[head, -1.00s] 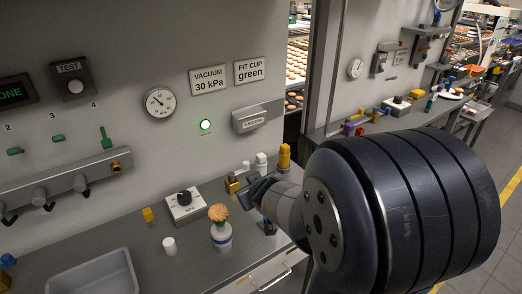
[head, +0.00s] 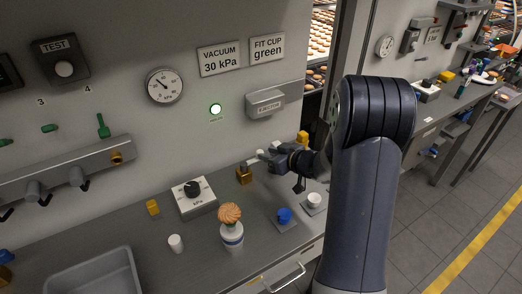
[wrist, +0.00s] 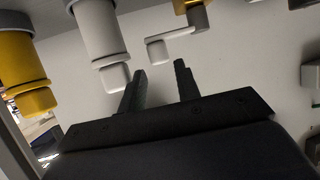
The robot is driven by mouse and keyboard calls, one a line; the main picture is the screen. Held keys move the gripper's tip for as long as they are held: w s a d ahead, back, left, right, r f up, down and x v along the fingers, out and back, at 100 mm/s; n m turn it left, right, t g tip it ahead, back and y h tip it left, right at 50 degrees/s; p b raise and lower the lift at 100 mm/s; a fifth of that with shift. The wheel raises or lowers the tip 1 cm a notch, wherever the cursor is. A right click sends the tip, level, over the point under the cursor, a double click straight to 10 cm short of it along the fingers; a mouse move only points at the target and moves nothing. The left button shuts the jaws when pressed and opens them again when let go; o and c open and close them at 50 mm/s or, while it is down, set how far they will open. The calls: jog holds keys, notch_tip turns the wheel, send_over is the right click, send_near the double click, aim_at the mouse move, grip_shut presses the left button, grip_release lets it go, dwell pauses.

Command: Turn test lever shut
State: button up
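The test lever appears to be a pale bar (wrist: 174,45) with a grey arm on a brass valve body (wrist: 187,5) at the top of the wrist view. The brass valve (head: 243,175) also stands on the bench in the head view. My gripper (wrist: 158,78) is open and empty, its two dark fingers apart just below the lever's pale end, not visibly closed on it. In the head view my gripper (head: 262,158) is beside the valve, to its upper right. The lever is small there and partly hidden by the gripper.
A white fitting (wrist: 97,35) and a yellow fitting (wrist: 24,70) are close left of the fingers in the wrist view.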

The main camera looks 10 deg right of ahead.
aim_at(261, 151)
jog(key=x, duration=0.5)
jog(key=shift+c, duration=0.4)
grip_shut()
